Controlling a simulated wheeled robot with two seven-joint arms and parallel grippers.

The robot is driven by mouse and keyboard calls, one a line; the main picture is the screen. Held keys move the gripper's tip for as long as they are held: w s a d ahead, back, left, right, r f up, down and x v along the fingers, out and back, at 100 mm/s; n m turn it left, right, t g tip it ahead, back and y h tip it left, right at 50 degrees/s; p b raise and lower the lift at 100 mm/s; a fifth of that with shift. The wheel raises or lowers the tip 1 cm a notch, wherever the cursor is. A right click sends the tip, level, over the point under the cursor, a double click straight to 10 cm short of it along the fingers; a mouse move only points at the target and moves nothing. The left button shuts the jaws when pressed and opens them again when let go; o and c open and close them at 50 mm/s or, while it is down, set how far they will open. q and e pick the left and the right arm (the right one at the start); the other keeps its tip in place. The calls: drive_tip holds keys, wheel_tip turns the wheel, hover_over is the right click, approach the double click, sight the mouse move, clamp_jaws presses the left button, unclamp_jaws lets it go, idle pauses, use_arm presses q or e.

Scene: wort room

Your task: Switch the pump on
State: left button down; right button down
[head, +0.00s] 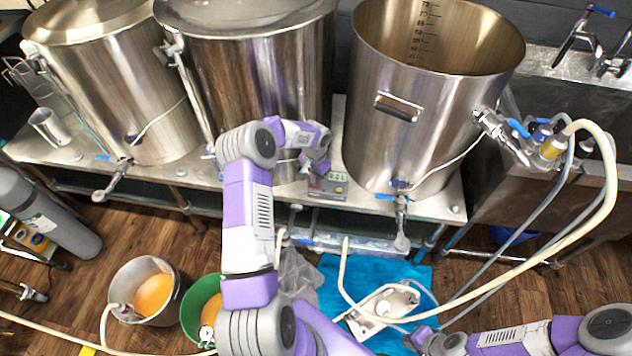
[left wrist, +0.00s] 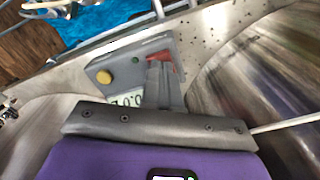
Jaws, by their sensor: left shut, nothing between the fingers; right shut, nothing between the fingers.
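A grey control box (head: 329,186) sits on the steel bench between two kettles. Its display (head: 337,176) reads about 0.0 L. In the left wrist view the box (left wrist: 128,66) carries a round yellow button (left wrist: 104,77) and a red switch (left wrist: 166,59). My left gripper (left wrist: 160,64) is shut and empty, its fingertips at the red switch and partly covering it; I cannot tell whether they touch. In the head view my left gripper (head: 305,166) is just above the box. A pale pump-like unit with hoses (head: 384,306) lies on a blue cloth. My right gripper (head: 415,339) is shut, low at right.
Large steel kettles stand left (head: 120,90), middle (head: 265,80) and right (head: 425,110) on the bench, close around the box. Beige hoses (head: 500,275) cross the floor at right. A green bucket (head: 190,322) and a grey bucket (head: 126,272) stand lower left.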

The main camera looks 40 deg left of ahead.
use_arm(q)
drive_tip(key=shift+f+b, duration=0.6)
drive_tip(key=shift+f, duration=0.35)
drive_tip(key=shift+r, duration=0.2)
wheel_tip(320, 180, up, 6)
drive_tip(key=p, duration=0.4)
drive_tip(key=shift+f, duration=0.1)
drive_tip(key=shift+f, duration=0.1)
